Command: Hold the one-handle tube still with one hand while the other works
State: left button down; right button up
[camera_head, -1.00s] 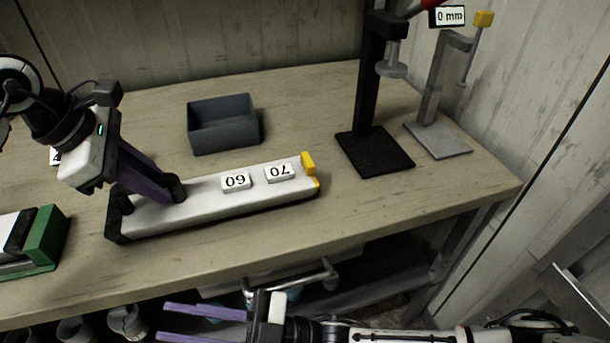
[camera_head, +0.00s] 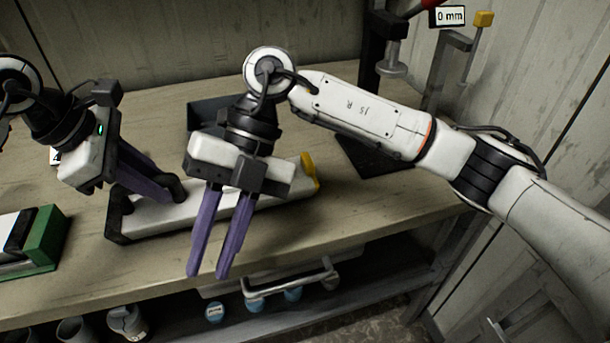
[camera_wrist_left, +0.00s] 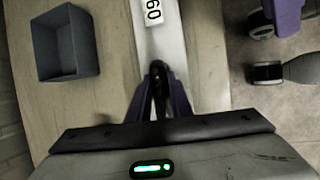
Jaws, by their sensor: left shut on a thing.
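The white tube (camera_head: 155,218) lies on the bench, with a dark cap at its left end and a yellow tab (camera_head: 310,168) at its right end. Its black handle (camera_wrist_left: 160,88) stands near the left end. My left gripper (camera_head: 170,190) is shut on this handle. My right gripper (camera_head: 208,275) reaches over the tube's middle from behind, pointing down and toward the bench's front edge. Its purple fingers are apart with nothing between them. It hides part of the tube and its labels; the "60" label (camera_wrist_left: 153,11) shows in the left wrist view.
A grey bin (camera_head: 203,112) stands behind, partly hidden by my right arm; the wrist view shows it empty. A green-ended holder (camera_head: 45,240) is at the left. A black stand (camera_head: 385,45) and a grey stand (camera_head: 455,45) are at the back right. A shelf with cups is below.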

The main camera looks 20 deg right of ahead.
jog(key=w+d+r+t+h, duration=0.3)
jog(key=w+d+r+t, duration=0.1)
jog(key=w+d, duration=0.5)
jog(key=m+t+h, duration=0.1)
jog(key=t+h, duration=0.2)
jog(key=t, duration=0.1)
send_near(307, 158)
jog(key=f, duration=0.2)
jog(key=w+f, duration=0.1)
jog(key=f, duration=0.5)
jog(key=shift+w, duration=0.25)
grip_shut()
